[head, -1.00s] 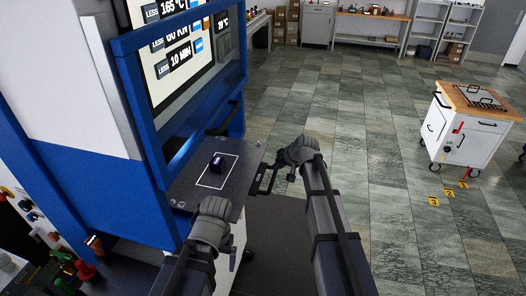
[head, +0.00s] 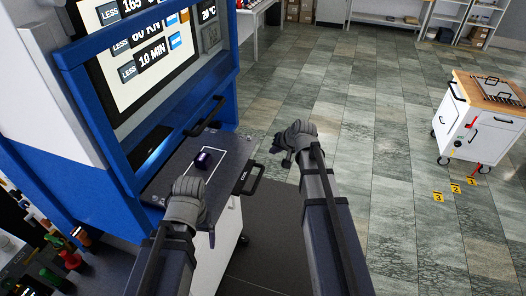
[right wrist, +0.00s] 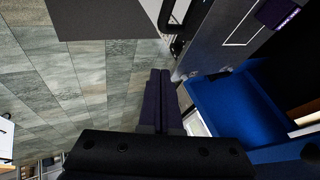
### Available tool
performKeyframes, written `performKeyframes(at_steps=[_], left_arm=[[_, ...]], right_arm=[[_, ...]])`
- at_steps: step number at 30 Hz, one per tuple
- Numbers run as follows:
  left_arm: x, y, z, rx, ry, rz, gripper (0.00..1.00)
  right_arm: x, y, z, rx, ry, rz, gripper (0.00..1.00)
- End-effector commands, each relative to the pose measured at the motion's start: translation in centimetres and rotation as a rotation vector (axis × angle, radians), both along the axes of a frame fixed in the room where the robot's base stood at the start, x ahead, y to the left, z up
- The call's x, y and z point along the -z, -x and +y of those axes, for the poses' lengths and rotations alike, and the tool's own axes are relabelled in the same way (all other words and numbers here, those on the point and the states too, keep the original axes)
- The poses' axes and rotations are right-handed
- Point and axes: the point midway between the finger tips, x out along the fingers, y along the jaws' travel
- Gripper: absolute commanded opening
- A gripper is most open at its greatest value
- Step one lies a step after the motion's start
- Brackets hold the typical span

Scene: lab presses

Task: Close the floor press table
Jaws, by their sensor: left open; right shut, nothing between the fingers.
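The floor press (head: 95,130) is a tall blue frame with a screen. Its dark grey table (head: 226,150) sticks out from the opening.
A second black handle (head: 205,117) is on the press front above the table. A white cart (head: 480,125) with a wooden top stands at the right, with yellow numbered markers (head: 455,188) on the floor. Shelves line the back. The tiled floor between is clear.

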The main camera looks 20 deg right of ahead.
Motion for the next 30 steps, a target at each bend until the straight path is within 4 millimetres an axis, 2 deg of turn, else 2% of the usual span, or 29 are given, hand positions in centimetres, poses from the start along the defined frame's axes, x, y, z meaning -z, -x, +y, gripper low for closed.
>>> performKeyframes(at_steps=[1,6,17,24,30], left_arm=[[1.0,0.0,0.0,0.002,0.0,0.0,0.92],[3.4,0.0,0.0,0.006,0.0,-0.001,0.92],[8.1,-0.1,0.0,0.001,0.0,-0.004,0.92],[7.5,-0.1,0.0,0.001,0.0,-0.004,0.92],[7.5,-0.1,0.0,0.001,0.0,-0.003,0.92]], right_arm=[[1.0,-0.5,0.1,-0.001,0.001,0.0,0.0],[3.4,-2.1,0.6,-0.001,-0.001,0.0,0.0],[8.1,-5.6,1.6,-0.001,0.0,0.001,0.0],[7.5,-7.2,4.2,-0.003,0.001,-0.001,0.0],[7.5,-7.6,4.9,-0.001,0.001,0.0,0.0]])
